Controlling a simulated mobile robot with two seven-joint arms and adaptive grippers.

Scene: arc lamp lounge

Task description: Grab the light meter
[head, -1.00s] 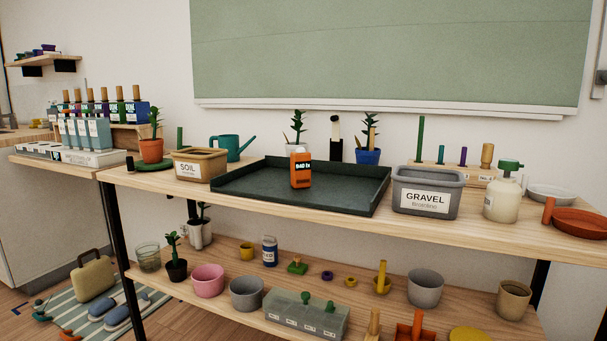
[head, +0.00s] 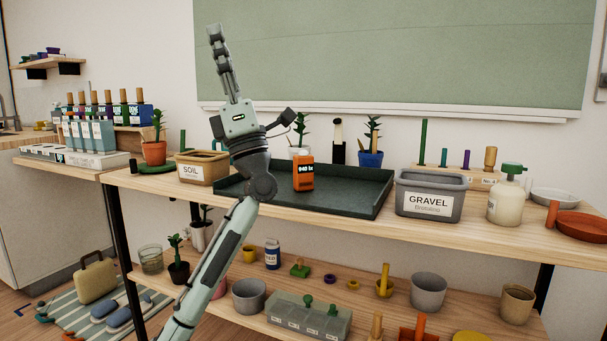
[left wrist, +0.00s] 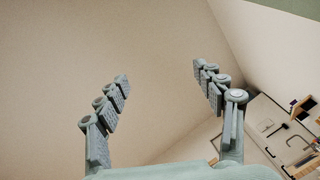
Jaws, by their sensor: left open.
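My left gripper (head: 215,32) is raised in front of the wall, above and to the left of the meter, pointing up. In the left wrist view my left gripper (left wrist: 160,85) has its two fingers spread wide with nothing between them. The meter does not show in that view. My arm hides the left part of the tray. My right gripper is not in view.
A soil bin (head: 202,167) stands left of the tray and a gravel bin (head: 430,194) right of it. Potted plants, one in a blue pot (head: 370,158), stand behind the tray.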

